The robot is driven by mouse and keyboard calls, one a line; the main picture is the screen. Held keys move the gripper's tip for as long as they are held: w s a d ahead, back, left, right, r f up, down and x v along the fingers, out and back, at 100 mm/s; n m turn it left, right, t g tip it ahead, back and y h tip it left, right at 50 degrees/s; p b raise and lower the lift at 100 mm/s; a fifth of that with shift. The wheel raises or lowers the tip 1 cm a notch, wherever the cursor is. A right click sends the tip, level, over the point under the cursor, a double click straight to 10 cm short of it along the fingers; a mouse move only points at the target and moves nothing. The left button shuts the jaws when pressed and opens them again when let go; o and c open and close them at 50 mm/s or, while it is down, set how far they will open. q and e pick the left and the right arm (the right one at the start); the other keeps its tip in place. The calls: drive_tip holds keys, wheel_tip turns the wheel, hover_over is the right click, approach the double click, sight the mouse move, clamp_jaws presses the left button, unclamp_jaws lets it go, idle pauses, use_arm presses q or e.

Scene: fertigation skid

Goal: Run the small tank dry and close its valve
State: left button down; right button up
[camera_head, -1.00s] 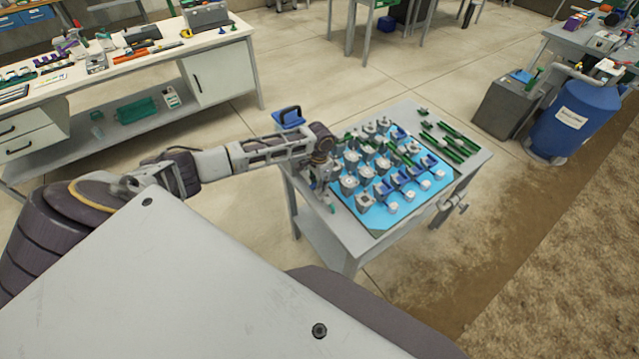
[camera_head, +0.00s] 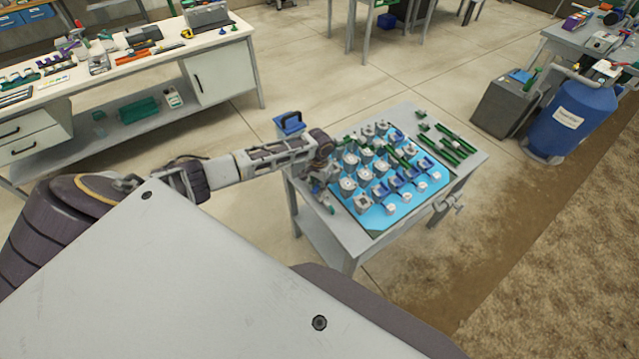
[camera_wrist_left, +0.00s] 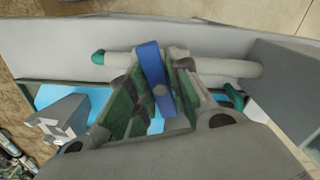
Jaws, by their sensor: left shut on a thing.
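In the head view my left gripper (camera_head: 323,188) is low over the left edge of the small grey table (camera_head: 350,235). In the left wrist view its green-padded fingers (camera_wrist_left: 158,90) are shut on a blue lever (camera_wrist_left: 152,68). The lever stands across a pale pipe (camera_wrist_left: 125,58) with green ends, so it looks like a valve handle. The pipe's middle is partly hidden by the fingers. I cannot tell which vessel is the small tank, and no liquid flow is visible. My right gripper is not in view.
The table's blue mat (camera_head: 378,219) holds several grey and blue fittings; green rods (camera_head: 445,150) lie behind right. A labelled blue tank (camera_head: 570,118) stands right.

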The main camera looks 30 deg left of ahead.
use_arm(q)
drive_tip(key=n, duration=0.7)
drive_tip(key=shift+n, duration=0.3)
drive_tip(key=n, duration=0.4)
drive_tip(key=shift+n, duration=1.9)
drive_tip(key=c, duration=1.3)
unclamp_jaws()
drive_tip(key=shift+o, duration=0.2)
drive_tip(key=shift+r, duration=5)
